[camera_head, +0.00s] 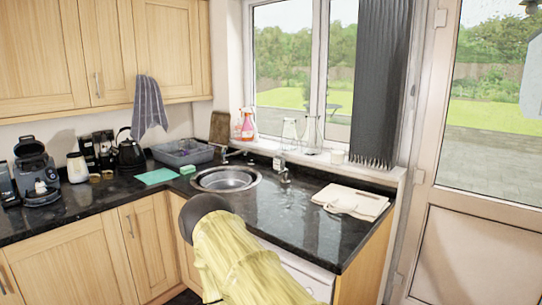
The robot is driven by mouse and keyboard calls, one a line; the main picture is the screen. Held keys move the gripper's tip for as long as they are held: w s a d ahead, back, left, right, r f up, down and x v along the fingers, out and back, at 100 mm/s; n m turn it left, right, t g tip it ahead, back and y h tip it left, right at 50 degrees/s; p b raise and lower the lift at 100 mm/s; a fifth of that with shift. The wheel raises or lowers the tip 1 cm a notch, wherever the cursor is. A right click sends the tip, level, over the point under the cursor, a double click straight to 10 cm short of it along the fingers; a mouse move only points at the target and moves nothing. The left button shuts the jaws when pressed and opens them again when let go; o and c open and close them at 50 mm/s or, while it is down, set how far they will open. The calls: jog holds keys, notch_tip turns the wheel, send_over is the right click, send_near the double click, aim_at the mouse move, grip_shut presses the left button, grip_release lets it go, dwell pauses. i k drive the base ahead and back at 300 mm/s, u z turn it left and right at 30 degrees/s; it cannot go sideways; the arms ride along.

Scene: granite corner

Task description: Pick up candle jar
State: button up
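A small white cylinder (337,156) stands upright on the windowsill at its right part. It looks like a candle jar, but it is too small to be sure. A yellow-covered part of my arm (245,258) with a dark rounded end rises from the bottom middle, in front of the counter. No gripper fingers show, so I cannot tell where my gripper is or whether it is open.
The dark counter (285,215) has bare room right of the round sink (226,179). Clear glassware (311,132) and spray bottles (247,124) stand near the window. A coffee machine (37,172) stands at left.

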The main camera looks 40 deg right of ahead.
aim_at(337, 158)
jog(key=u, duration=0.55)
jog(key=i, duration=1.45)
jog(key=z, duration=1.65)
